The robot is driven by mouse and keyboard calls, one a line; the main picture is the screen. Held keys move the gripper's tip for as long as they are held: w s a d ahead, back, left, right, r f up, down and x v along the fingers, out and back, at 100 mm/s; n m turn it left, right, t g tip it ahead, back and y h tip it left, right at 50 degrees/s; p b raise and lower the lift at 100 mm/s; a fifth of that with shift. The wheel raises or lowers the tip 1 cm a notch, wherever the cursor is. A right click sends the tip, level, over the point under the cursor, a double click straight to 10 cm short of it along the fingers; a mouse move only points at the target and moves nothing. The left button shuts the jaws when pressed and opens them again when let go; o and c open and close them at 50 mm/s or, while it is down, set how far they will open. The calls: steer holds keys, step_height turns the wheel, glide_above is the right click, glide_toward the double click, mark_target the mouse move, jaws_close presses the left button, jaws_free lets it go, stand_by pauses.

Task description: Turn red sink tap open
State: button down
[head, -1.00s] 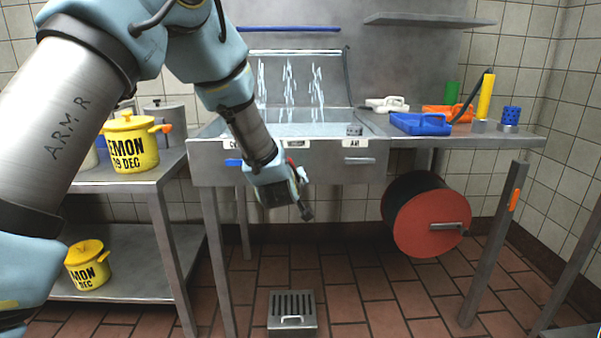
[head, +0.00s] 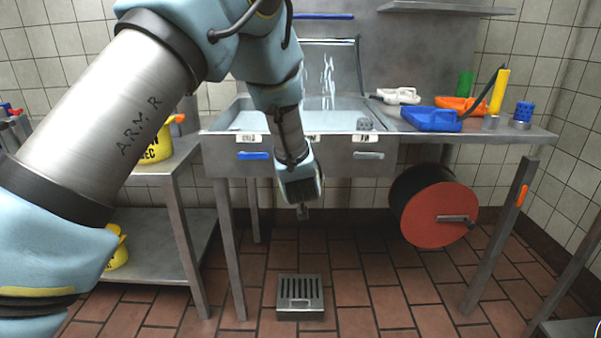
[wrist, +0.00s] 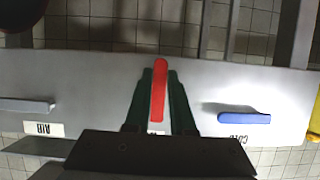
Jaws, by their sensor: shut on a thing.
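The red tap handle (wrist: 159,90) lies lengthwise between the two dark green fingers of my gripper (wrist: 160,80) in the wrist view. My gripper is shut on it. The handle stands upright in the picture, crosswise to the blue handle (wrist: 243,118) and the grey handle (wrist: 25,106) on the same panel. My wrist hides the red handle there.
The blue handle (head: 254,155) and grey handle (head: 368,155) flank my wrist. A red hose reel (head: 432,222) hangs below at right. A blue tray (head: 430,120) rests on the counter. A yellow pot (head: 156,148) stands at left. A floor drain (head: 301,290) lies below.

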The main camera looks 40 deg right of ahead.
steer(key=c, duration=0.8)
jaws_free()
steer(key=shift+o, duration=0.2)
steer(key=v, duration=1.1)
steer(key=shift+w+f, duration=0.1)
steer(key=shift+f, duration=0.05)
